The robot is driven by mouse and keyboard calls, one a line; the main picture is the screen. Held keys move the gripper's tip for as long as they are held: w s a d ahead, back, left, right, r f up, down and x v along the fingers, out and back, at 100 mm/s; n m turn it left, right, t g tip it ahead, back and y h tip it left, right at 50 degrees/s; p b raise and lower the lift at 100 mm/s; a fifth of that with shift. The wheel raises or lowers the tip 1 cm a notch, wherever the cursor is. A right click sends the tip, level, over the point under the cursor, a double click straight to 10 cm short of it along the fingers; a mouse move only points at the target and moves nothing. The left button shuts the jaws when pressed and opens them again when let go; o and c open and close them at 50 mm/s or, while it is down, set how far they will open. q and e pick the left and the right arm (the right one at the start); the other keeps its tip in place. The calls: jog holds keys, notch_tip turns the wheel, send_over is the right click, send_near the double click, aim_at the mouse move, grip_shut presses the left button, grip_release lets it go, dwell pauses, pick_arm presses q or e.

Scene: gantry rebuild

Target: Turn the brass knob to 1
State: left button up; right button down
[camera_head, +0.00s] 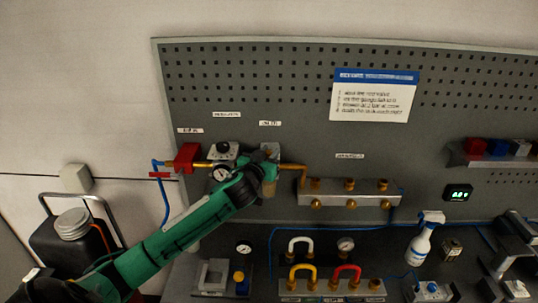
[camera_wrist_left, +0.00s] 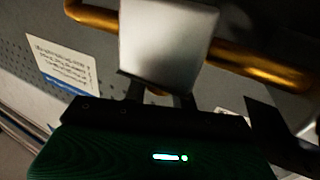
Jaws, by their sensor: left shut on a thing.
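My left gripper (camera_head: 262,172) reaches up to the pipework on the board, at the grey unit (camera_head: 270,150) right of the round gauge (camera_head: 221,173). In the left wrist view my left gripper (camera_wrist_left: 159,88) is shut on a pale grey block (camera_wrist_left: 167,38), with a brass pipe (camera_wrist_left: 262,66) behind it. The wrist hides much of the grip in the head view. Several brass knobs (camera_head: 351,204) sit on the grey manifold (camera_head: 340,193) to the right, apart from the gripper. I cannot tell which knob is the task's, and no 1 mark is readable. My right gripper is not seen.
A red valve (camera_head: 187,157) is left of the gauge. A white instruction card (camera_head: 373,98) hangs above. A spray bottle (camera_head: 421,240), a second manifold with coloured handles (camera_head: 330,287) and grey blocks crowd the bench. A dark canister (camera_head: 75,245) stands at left.

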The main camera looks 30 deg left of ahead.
pick_arm(q)
jog(key=n+g+y+b, duration=0.1)
jog(key=n+y+b, duration=0.1)
jog(key=n+g+y+b, duration=0.1)
jog(key=y+b, duration=0.2)
jog(key=n+g+y+b, duration=0.1)
jog(key=n+y+b, duration=0.1)
jog(key=y, duration=0.1)
jog(key=shift+f+n+g+b, duration=0.25)
jog(key=shift+n+g+b, duration=0.05)
jog(key=shift+r+n+g+y+b, duration=0.2)
jog(key=shift+n+g+y+b, duration=0.7)
jog(key=shift+b, duration=0.35)
jog(key=o, duration=1)
jog(key=shift+c, duration=0.2)
jog(key=shift+s+d, duration=0.2)
jog(key=shift+d, duration=0.1)
jog(key=b+v, duration=0.5)
jog(key=v, duration=0.8)
jog(key=shift+b, duration=0.3)
